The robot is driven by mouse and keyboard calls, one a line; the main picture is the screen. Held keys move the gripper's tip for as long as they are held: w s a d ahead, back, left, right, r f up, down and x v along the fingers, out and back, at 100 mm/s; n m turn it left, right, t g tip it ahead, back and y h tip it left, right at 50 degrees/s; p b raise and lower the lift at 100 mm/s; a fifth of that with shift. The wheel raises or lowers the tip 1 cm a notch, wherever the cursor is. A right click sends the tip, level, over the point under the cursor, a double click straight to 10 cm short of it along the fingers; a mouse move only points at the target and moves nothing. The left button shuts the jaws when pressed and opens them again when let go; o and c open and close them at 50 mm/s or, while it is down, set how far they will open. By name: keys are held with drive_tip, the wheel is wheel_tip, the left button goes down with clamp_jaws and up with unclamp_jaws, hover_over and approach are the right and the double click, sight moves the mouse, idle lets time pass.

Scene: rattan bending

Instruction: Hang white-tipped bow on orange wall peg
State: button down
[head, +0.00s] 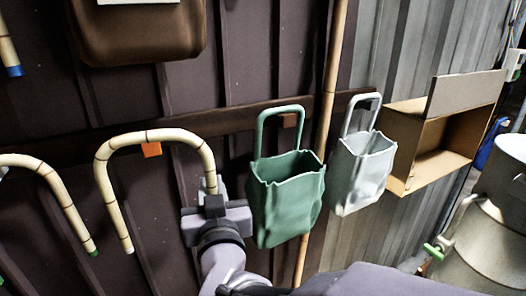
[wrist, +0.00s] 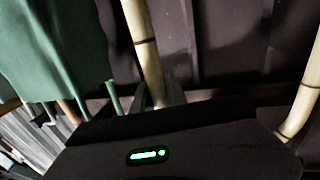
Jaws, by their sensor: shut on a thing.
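The bow (head: 148,136) is a pale rattan arch with dark bands, open side down. In the wrist view the held leg (wrist: 144,45) rises from the jaws and the other leg (wrist: 303,92) is at the right. The peg is not in the wrist view.
A green bag (head: 286,200) hangs close right of my gripper and also shows in the wrist view (wrist: 55,50). A pale grey bag (head: 362,172) and a cardboard box (head: 408,145) are farther right. A green-tipped bow (head: 62,195) hangs at the left. A dark rail (head: 232,118) runs along the wall.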

drive_tip(key=w+a, duration=0.1)
drive_tip(key=w+f, duration=0.1)
drive_tip(key=w, duration=0.1)
drive_tip(key=w+a+b, duration=0.1)
drive_tip(key=shift+w+a+f, duration=0.15)
drive_tip(key=shift+w+a, duration=0.05)
drive_tip(key=shift+a, duration=0.1)
idle(0.5)
drive_tip(key=c, duration=1.3)
unclamp_jaws()
drive_tip(key=shift+o, duration=0.2)
